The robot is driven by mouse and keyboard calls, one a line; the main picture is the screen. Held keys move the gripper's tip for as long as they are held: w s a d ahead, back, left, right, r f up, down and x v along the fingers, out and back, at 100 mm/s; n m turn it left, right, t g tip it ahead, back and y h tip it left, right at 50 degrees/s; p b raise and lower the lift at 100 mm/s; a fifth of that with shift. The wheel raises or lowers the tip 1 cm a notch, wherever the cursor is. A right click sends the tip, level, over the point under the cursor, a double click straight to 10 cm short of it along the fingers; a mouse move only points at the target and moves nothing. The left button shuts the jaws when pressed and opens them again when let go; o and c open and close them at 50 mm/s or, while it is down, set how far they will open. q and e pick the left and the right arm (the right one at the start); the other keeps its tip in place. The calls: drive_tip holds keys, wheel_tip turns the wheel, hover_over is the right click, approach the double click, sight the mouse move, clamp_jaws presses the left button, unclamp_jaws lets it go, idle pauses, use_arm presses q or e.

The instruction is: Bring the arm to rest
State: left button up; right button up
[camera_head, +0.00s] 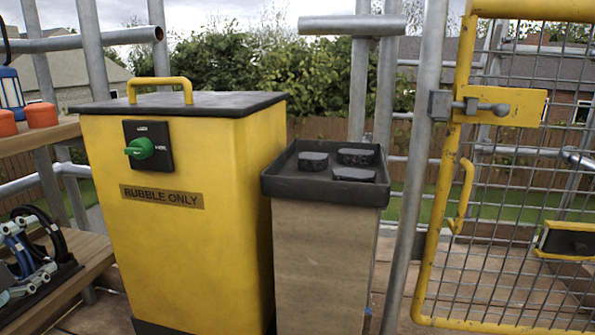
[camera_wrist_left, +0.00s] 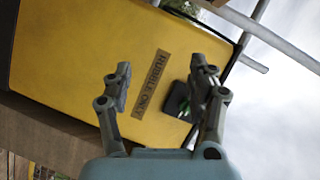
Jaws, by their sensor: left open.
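My left gripper (camera_wrist_left: 160,70) shows in the left wrist view, with its two grey fingers wide apart and nothing between them. Beyond the fingers stands the yellow rubble bin (camera_wrist_left: 75,60), which appears turned on its side in this view. The gripper looks apart from the bin. In the head view, light-blue and grey jointed parts (camera_head: 25,255) are at the lower left edge; I cannot clearly separate gripper from shelf items there. My right gripper is in neither view.
The yellow bin (camera_head: 190,260) has a black lid and a green switch (camera_head: 140,148). Right of it, a black tray (camera_head: 285,185) with three dark pieces tops a wooden stand (camera_head: 320,260). Scaffold poles and a yellow mesh gate (camera_head: 440,230) stand at right. A wooden shelf (camera_head: 85,255) is at left.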

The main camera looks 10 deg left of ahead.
use_arm(q)
drive_tip(key=s+d+f+n+g+y, duration=0.1)
drive_tip(key=s+f+n+g, duration=0.4)
drive_tip(key=f, duration=0.4)
drive_tip(key=s+f+n+g, duration=0.3)
drive_tip(key=s+f, duration=0.4)
drive_tip(key=f, duration=0.3)
drive_tip(key=s+d+f+n+g+h, duration=0.2)
drive_tip(key=s+d+f+g+h, duration=0.35)
drive_tip(key=s+d+f, duration=0.75)
drive_tip(key=s+f+p, duration=0.1)
drive_tip(key=s+p, duration=0.7)
drive_tip(key=s+a+f+g+p, duration=0.1)
drive_tip(key=s+f+p, duration=0.1)
drive_tip(key=s+p, duration=0.6)
drive_tip(key=shift+s+f+p, duration=0.3)
drive_tip(key=shift+s+p, duration=0.1)
drive_tip(key=shift+p, duration=0.2)
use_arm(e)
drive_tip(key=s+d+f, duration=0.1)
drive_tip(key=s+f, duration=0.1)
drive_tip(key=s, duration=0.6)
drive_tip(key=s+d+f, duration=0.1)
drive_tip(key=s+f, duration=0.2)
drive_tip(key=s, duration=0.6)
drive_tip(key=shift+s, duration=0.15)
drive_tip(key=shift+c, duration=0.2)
